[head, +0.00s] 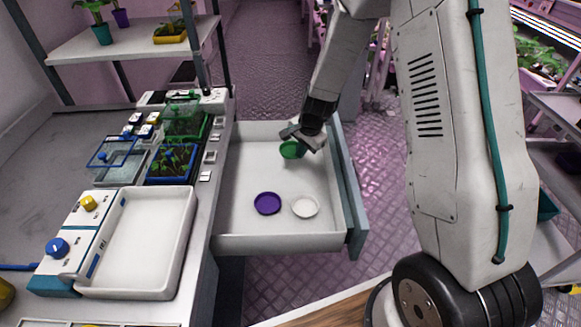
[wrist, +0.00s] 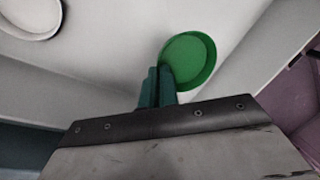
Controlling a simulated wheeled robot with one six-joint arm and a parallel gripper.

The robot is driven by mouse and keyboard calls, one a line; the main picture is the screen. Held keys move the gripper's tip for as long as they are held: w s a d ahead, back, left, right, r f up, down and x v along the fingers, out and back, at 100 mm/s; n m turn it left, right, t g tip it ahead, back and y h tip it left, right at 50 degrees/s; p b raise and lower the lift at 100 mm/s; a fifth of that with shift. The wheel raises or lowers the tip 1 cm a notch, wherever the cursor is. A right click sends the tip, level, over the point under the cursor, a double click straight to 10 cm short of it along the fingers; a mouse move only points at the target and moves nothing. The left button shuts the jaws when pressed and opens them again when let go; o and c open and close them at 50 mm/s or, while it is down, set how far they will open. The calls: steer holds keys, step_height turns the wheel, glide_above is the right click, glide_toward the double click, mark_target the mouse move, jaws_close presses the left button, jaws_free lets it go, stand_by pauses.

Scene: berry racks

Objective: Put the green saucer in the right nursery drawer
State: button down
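The green saucer (head: 291,150) is over the far part of the open drawer (head: 250,170). It also shows in the wrist view (wrist: 190,62), with its rim at my fingertips. My gripper (head: 302,142) points down inside the drawer's outline. In the wrist view its teal fingers (wrist: 158,78) are close together on the saucer's near edge, shut on the rim. I cannot tell for sure whether the saucer touches the drawer floor. A purple saucer (head: 267,203) and a white saucer (head: 305,206) lie flat in the nearer part of the drawer.
The drawer's teal front (head: 352,200) stands to the right. Left of the drawer, the counter holds a white tray (head: 140,240), a blue planter of seedlings (head: 172,163) and a box with a blue knob (head: 57,248). The drawer's middle floor is clear.

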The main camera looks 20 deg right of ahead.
mark_target(298, 169)
steer(key=shift+f, duration=2.55)
steer(key=c, duration=1.7)
jaws_free()
steer(key=shift+f, duration=0.1)
steer(key=s+r+n, duration=0.2)
steer(key=s+r, duration=0.2)
steer(key=r, duration=0.6)
steer(key=s+r+n, duration=0.1)
steer(key=s+r, duration=0.3)
steer(key=r, duration=0.7)
steer(key=s+r+n, duration=0.3)
steer(key=s+r, duration=0.1)
steer(key=s, duration=0.5)
steer(key=s+r+n+g+h, duration=0.1)
steer(key=s+r+n, duration=0.2)
steer(key=s, duration=0.6)
steer(key=s+r+n, duration=0.3)
steer(key=s+r, duration=0.3)
steer(key=s, duration=0.3)
steer(key=shift+s+a+r, duration=0.1)
steer(key=shift+s+r, duration=0.2)
steer(key=shift+r, duration=0.05)
